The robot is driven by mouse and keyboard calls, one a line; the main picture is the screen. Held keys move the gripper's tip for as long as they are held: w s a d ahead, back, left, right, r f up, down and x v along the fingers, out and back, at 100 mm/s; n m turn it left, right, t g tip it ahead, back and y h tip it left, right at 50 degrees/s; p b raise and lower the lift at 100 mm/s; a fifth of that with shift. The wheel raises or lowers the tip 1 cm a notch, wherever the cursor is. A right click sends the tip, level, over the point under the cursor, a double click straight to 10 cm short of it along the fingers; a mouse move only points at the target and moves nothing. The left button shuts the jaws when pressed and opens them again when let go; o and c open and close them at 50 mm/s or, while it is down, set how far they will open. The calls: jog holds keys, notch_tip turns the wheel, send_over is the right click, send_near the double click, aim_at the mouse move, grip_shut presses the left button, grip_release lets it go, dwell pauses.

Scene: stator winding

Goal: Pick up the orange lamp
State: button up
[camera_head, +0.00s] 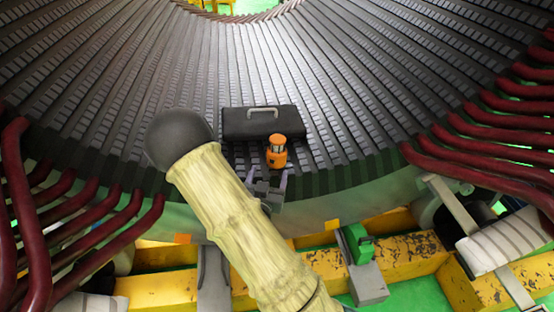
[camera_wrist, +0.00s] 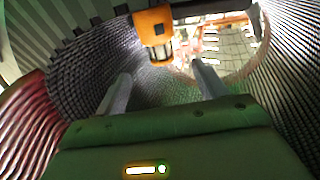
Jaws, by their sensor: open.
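The small orange lamp (camera_head: 277,151) stands upright on the dark slotted stator surface in the head view, just in front of a black case. In the wrist view the orange lamp (camera_wrist: 154,28) shows at the top, beyond the fingers and a little left of the middle between them. My gripper (camera_head: 267,182) is just in front of the lamp in the head view, partly hidden behind my arm. In the wrist view my gripper (camera_wrist: 162,75) has its two grey fingers wide apart with nothing between them. I cannot tell the exact distance to the lamp.
A black case (camera_head: 262,122) with a grey handle stands right behind the lamp. Dark red bars (camera_head: 500,150) curve along the right, and more red bars (camera_head: 80,235) along the left. A yellow beam (camera_head: 400,258) runs below the stator's edge. The stator surface beside the lamp is clear.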

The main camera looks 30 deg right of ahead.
aim_at(276, 152)
jog(key=shift+d+f+b, duration=0.15)
jog(key=shift+f+b, duration=0.05)
jog(key=shift+b, duration=0.2)
jog(key=x, duration=0.8)
jog(key=shift+w+d+r, duration=0.15)
jog(key=shift+w+d, duration=0.05)
jog(key=shift+w, duration=0.15)
jog(key=b+x, duration=0.1)
jog(key=x, duration=0.4)
jog(key=shift+w+d, duration=0.3)
jog(key=shift+r, duration=0.1)
jog(key=c, duration=0.9)
jog(key=shift+r, duration=0.1)
